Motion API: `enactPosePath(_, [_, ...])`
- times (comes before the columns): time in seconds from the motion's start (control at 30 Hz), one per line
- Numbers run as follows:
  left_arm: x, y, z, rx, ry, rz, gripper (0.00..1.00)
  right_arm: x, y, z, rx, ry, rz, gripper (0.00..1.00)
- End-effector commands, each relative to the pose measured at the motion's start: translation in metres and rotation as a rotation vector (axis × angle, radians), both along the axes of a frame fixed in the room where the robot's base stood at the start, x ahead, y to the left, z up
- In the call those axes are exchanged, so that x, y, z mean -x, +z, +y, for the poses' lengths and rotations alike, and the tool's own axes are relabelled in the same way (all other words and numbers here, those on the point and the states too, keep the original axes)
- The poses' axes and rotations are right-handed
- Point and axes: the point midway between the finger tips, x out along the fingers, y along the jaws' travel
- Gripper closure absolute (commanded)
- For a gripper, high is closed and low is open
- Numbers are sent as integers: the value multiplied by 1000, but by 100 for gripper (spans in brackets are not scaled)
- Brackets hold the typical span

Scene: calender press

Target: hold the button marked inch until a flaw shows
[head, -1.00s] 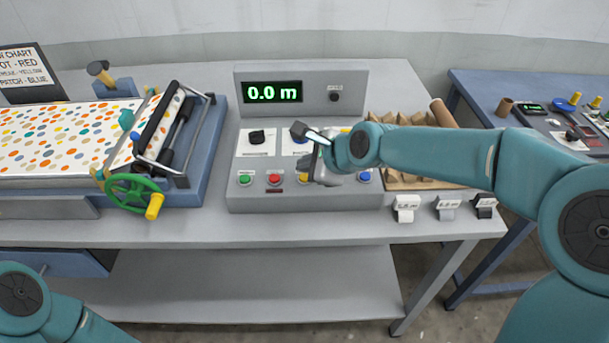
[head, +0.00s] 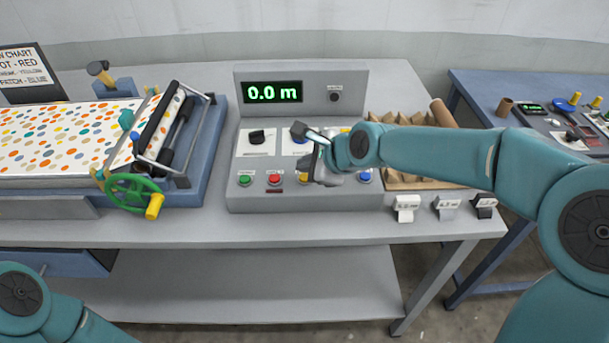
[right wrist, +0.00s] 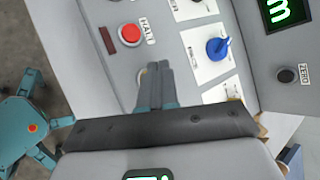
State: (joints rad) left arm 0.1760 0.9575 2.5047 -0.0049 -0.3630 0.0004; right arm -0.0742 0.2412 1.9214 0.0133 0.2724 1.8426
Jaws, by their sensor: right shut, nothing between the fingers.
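The grey control console (head: 240,198) bears a row of buttons: green (head: 245,180), red (head: 274,180), yellow (head: 303,178) and blue (head: 364,177). The yellow button is partly hidden by my right gripper (head: 312,178), whose fingers are shut and empty and point down at it. The display (head: 272,92) reads 0.0 m. My left gripper is out of view.
Left of the console, spotted sheet (head: 60,140) runs into the press with its roller, metal guard and green handwheel (head: 132,193). A blue knob (right wrist: 218,48) stands close to the fingers.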

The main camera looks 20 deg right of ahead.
Motion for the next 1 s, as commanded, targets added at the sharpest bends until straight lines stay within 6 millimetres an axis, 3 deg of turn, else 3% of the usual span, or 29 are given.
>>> enactPosePath(1.0, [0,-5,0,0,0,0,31,0,-12,0,0,0,0,100])
